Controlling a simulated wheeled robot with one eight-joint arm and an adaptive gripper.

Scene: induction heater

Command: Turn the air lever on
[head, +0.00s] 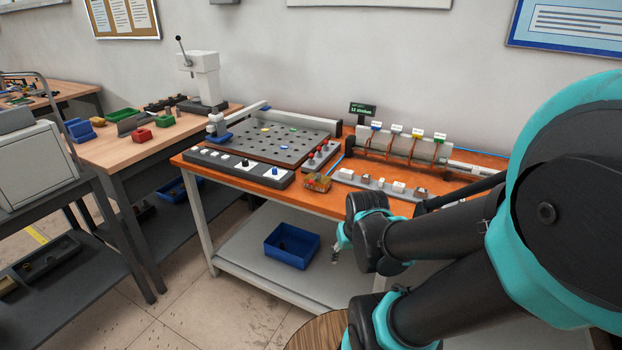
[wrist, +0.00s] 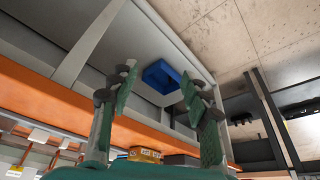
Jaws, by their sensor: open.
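The orange-topped workbench (head: 300,200) carries the heater equipment. I cannot tell which part is the air lever. My gripper (head: 338,250) hangs in front of the bench, below its top and apart from the controls. In the wrist view its two fingers (wrist: 158,75) are spread and empty.
A blue bin (head: 292,246) sits on the bench's lower shelf and also shows in the wrist view (wrist: 162,75). A wooden side bench (head: 110,150) stands left. Floor between the benches is clear.

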